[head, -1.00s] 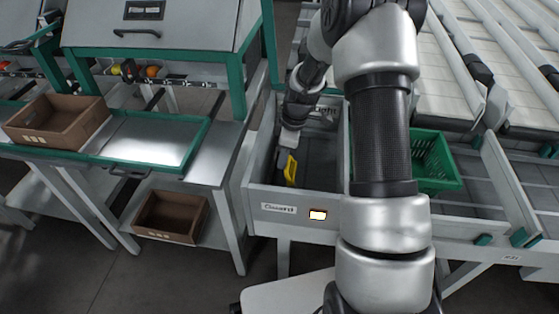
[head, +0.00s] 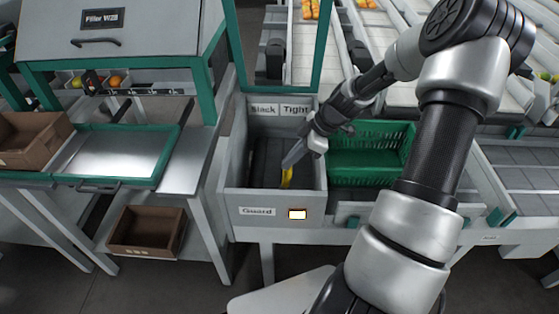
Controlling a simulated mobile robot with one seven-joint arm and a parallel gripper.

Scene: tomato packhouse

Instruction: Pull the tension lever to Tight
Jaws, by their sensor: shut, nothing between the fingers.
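The tension lever (head: 287,177) shows as a short yellow piece inside the grey guard box. It is right of the box's middle, below the "Tight" label (head: 295,107) on the back wall. The "Slack" label (head: 264,107) is to its left. My gripper (head: 291,160) is shut and empty, reaching down into the box from the upper right. Its tip is just above the yellow piece in the picture; I cannot tell whether they touch. The lever's lower part is hard to make out.
The box's front wall (head: 240,200) bears a "Guard" label and a lit display (head: 298,214). A green crate (head: 370,172) stands close on the right. A steel table with a green-edged tray (head: 153,177) and brown boxes (head: 147,231) are on the left.

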